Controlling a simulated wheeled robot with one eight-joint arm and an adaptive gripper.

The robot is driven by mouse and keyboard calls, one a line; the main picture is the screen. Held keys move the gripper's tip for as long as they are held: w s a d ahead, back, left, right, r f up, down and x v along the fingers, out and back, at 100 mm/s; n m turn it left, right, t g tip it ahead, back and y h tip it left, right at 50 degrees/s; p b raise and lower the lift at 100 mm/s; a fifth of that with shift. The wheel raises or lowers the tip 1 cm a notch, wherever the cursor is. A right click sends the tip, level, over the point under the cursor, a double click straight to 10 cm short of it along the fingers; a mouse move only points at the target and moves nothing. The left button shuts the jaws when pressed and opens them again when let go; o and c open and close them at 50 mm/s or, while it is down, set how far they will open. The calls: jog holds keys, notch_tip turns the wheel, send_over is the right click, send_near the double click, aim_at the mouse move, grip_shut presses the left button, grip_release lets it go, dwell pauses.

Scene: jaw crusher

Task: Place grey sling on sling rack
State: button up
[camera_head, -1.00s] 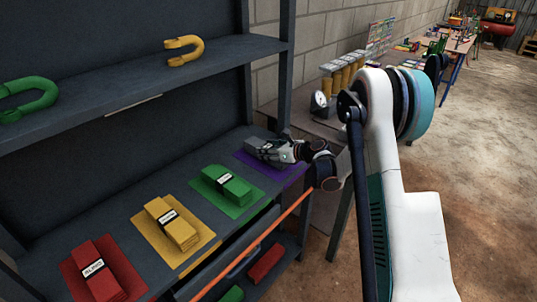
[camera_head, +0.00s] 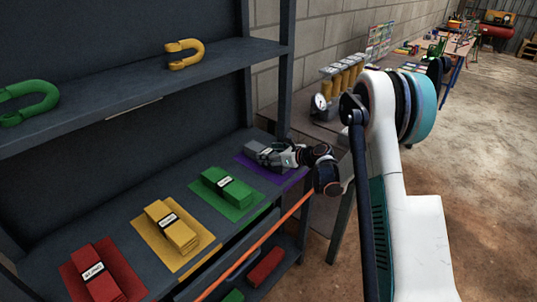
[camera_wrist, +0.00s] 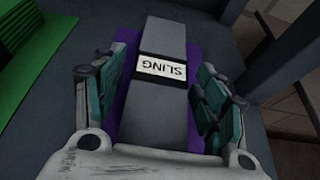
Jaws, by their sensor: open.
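The grey sling (camera_wrist: 163,110) lies on a purple mat (camera_head: 279,176) at the right end of the rack's middle shelf. Its dark band carries a white label reading SLING. In the wrist view my gripper (camera_wrist: 167,98) is open, with one teal-padded finger on each side of the sling. Gaps show between the pads and the sling's sides. In the head view my gripper (camera_head: 278,153) is low over the sling and hides part of it. The sling rack's shelf (camera_head: 120,212) is dark grey.
Green (camera_head: 228,186), yellow (camera_head: 172,226) and red (camera_head: 96,272) slings lie on matching mats to the left. Green (camera_head: 28,100) and yellow (camera_head: 184,53) shackles sit on the shelf above. An orange bar (camera_head: 255,243) runs along the front. A rack post (camera_head: 287,75) stands at right.

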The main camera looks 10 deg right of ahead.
jog(key=p+v, duration=0.3)
jog(key=v, duration=0.8)
jog(key=shift+p, duration=0.3)
dwell(0.6)
